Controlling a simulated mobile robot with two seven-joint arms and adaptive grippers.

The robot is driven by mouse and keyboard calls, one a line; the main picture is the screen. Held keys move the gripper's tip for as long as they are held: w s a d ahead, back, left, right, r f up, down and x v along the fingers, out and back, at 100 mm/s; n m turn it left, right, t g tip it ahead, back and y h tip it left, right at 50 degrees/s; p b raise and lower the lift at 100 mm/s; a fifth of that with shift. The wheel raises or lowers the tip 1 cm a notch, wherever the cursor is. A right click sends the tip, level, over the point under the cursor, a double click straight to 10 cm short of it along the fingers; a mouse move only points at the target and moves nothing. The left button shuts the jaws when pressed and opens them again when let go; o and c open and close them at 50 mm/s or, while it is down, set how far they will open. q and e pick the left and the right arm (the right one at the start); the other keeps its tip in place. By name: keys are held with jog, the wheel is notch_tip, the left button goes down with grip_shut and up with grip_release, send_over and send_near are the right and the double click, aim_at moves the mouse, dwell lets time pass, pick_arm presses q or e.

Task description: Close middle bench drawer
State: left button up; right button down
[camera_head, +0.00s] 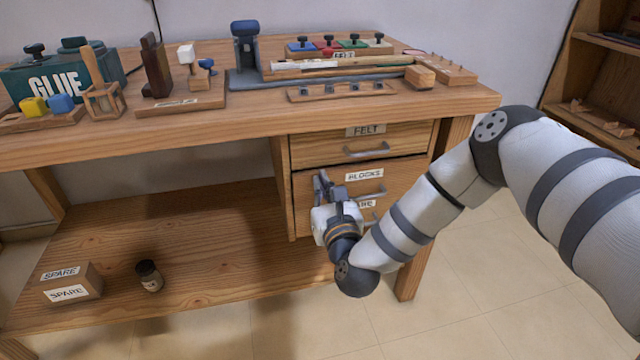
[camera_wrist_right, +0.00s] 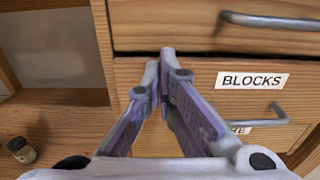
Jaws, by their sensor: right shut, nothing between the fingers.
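The middle drawer (camera_head: 308,222), labelled BLOCKS, sits below the FELT drawer in the bench; its front also shows in the right wrist view (camera_wrist_right: 210,100). A thin dark gap runs along its top edge. I cannot tell whether it is fully flush. Its grey bar handle (camera_head: 370,192) is right of my gripper. My right gripper (camera_head: 321,178) is shut and empty, with its fingertips (camera_wrist_right: 163,58) at the left upper part of this drawer front. I cannot tell whether they touch it. My left gripper is not in view.
The FELT drawer (camera_head: 310,150) is above. A partly hidden lower label ends in "RE". The bench top (camera_head: 250,118) carries tools, blocks and a GLUE box (camera_head: 55,85). A SPARE box (camera_head: 72,285) and a small jar (camera_head: 150,275) stand on the lower shelf (camera_head: 210,270).

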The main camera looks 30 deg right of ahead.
jog(key=shift+w+d, duration=0.1)
jog(key=shift+w, duration=0.4)
jog(key=shift+b+x, duration=0.8)
jog(key=shift+x, duration=0.3)
jog(key=shift+d+r, duration=0.1)
jog(key=shift+r, duration=0.05)
